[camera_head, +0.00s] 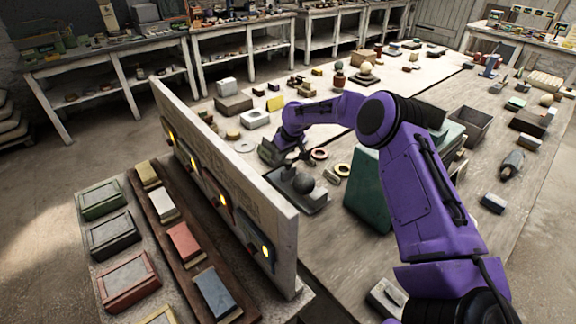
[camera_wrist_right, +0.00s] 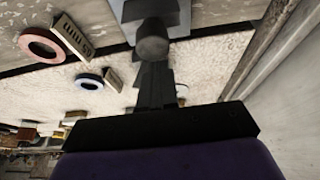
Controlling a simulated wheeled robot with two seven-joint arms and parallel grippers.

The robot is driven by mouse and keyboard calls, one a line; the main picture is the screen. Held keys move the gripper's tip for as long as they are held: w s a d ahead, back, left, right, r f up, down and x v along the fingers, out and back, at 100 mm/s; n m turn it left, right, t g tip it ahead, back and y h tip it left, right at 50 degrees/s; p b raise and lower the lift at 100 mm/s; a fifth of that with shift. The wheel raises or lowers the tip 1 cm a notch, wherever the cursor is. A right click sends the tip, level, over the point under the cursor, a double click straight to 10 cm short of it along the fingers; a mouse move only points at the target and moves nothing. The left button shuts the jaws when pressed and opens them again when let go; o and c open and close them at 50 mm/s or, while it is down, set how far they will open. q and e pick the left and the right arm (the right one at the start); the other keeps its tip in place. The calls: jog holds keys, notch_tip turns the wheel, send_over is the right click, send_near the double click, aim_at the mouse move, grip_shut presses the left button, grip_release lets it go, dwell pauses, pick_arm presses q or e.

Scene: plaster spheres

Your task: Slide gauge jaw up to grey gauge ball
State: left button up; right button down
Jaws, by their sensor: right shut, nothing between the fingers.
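The grey gauge ball (camera_head: 303,183) is a dark sphere on a low dark gauge base (camera_head: 312,204), behind the right end of the upright panel. A small dark block, apparently the gauge jaw (camera_head: 287,173), stands just left of the ball. My right gripper (camera_head: 291,158) is shut and empty, pointing down close above the block. I cannot tell whether it touches the block. In the right wrist view the shut fingers (camera_wrist_right: 154,70) point at a dark rounded form, seemingly the ball (camera_wrist_right: 152,42). The gap between jaw and ball is unclear. My left gripper is out of view.
The upright panel (camera_head: 225,175) with lit lamps stands left of the gauge. A green block (camera_head: 368,190) stands to its right, partly behind my purple arm. A dark open bin (camera_head: 470,126) is farther right.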

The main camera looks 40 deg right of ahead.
aim_at(291, 166)
dwell(0.4)
jog(key=shift+s+d+p, duration=0.15)
jog(key=shift+s+p, duration=1.2)
jog(key=shift+s, duration=0.55)
jog(key=shift+s+d+p, duration=0.1)
jog(key=shift+s+p, duration=0.8)
jog(key=shift+s, duration=0.1)
jog(key=shift+w+f, duration=0.1)
